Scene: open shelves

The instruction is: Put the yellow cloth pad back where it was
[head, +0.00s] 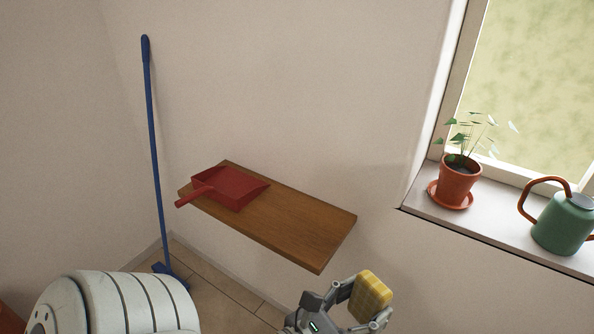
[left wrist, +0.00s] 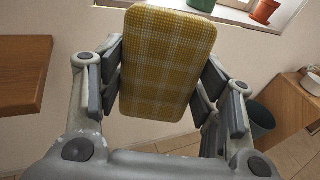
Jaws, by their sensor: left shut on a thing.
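The yellow cloth pad (head: 371,295) is a thick, rounded block with a checked pattern. My left gripper (head: 366,306) is shut on it and holds it in the air, to the right of and nearer than the wooden shelf (head: 290,228). In the left wrist view the pad (left wrist: 166,62) stands between the fingers of the gripper (left wrist: 165,85), and the shelf's edge (left wrist: 22,75) shows at the left. My right gripper is not in view.
A red dustpan (head: 228,187) lies on the shelf's left part; its right part is bare. A blue-handled broom (head: 153,140) leans at the left wall. A potted plant (head: 460,182) and a green watering can (head: 565,222) stand on the windowsill (head: 493,222).

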